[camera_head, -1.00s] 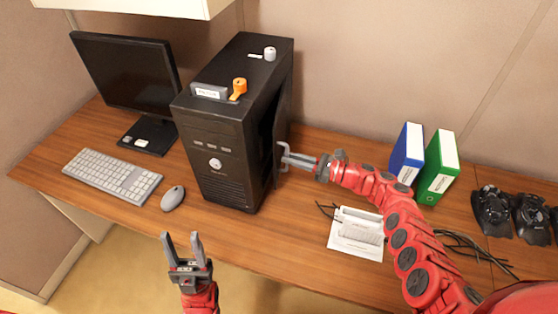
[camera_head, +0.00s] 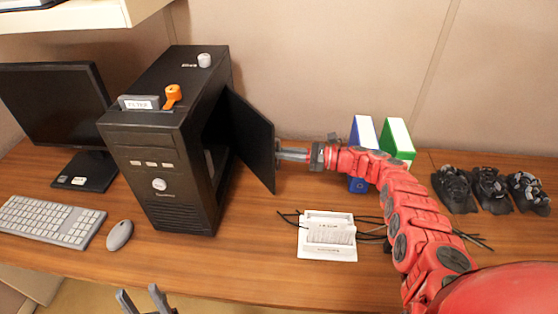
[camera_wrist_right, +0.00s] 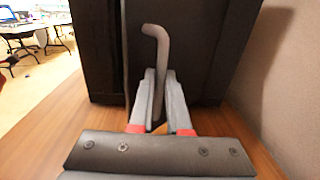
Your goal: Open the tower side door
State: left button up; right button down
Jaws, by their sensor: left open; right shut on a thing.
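The black computer tower (camera_head: 160,160) stands upright on the desk. Its side door (camera_head: 251,138) is swung outward to the right, and part of the dark inside shows. My right gripper (camera_head: 284,154) is at the door's free edge, with its fingertips partly hidden behind the panel. In the right wrist view, my right gripper (camera_wrist_right: 159,95) is shut on the grey bent door handle (camera_wrist_right: 161,50). My left gripper (camera_head: 146,298) is open and empty at the bottom edge of the head view, in front of the desk.
A filter box (camera_head: 142,102), an orange part (camera_head: 172,96) and a grey knob (camera_head: 204,60) sit on the tower. A white tray (camera_head: 328,245) with cables lies right of the tower. Blue (camera_head: 362,134) and green (camera_head: 399,139) binders stand behind my right arm. A mouse (camera_head: 120,235) lies left.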

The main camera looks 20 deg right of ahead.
jog(key=shift+w+a+r, duration=0.1)
jog(key=shift+w, duration=0.05)
jog(key=c, duration=1.3)
grip_release()
jog(key=shift+c, duration=0.2)
jog(key=o, duration=0.4)
jog(key=shift+w+a+f, duration=0.2)
jog(key=shift+o, duration=0.2)
jog(key=b+v, duration=0.7)
jog(key=v, duration=1)
jog(key=shift+s+d, duration=0.25)
jog(key=shift+r, duration=0.1)
